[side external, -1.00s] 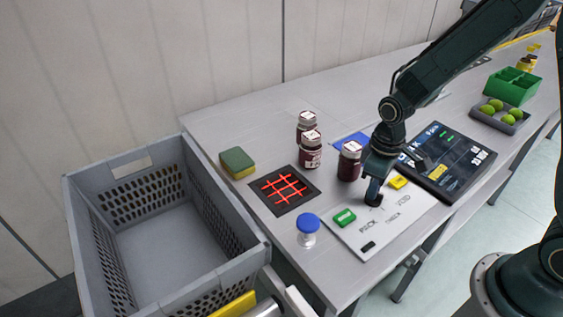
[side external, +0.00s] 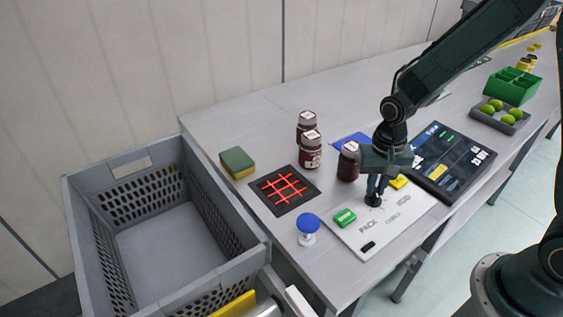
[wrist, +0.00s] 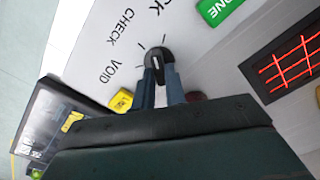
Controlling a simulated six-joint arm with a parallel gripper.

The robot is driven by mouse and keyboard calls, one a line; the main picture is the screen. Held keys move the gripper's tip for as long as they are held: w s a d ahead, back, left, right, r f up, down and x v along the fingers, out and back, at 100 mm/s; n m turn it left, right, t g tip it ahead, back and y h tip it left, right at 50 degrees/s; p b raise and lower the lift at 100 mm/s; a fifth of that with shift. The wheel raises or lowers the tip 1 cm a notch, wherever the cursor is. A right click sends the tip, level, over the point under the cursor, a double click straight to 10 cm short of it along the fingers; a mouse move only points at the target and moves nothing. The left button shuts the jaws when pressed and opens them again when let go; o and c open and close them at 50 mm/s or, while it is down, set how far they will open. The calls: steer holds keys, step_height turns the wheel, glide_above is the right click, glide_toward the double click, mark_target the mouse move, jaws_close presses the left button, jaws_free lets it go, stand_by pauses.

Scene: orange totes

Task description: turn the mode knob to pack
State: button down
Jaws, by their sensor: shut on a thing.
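The black mode knob (side external: 374,200) stands on the white control panel (side external: 350,240). In the wrist view, the knob (wrist: 157,56) carries a short white pointer line, running roughly up and down the picture; I cannot tell surely which label it marks. PACK and CHECK labels are printed on the panel, with VOID beside them; in the wrist view PACK is mostly cut off at the top. My gripper (side external: 376,188) points down over the knob. In the wrist view, the fingers of my gripper (wrist: 160,76) are shut on the knob's sides.
A green button (side external: 344,217) and a yellow button (side external: 398,182) sit on the panel. Dark red jars (side external: 347,167) stand close behind my gripper. A dark screen (side external: 450,165) lies to the right.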

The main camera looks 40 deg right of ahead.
mark_target(376, 190)
steer(key=m, duration=0.5)
stand_by(0.4)
steer(key=c, duration=1.4)
jaws_free()
steer(key=shift+c, duration=0.2)
steer(key=shift+s, duration=0.1)
steer(key=shift+r, duration=0.1)
step_height(376, 190, up, 14)
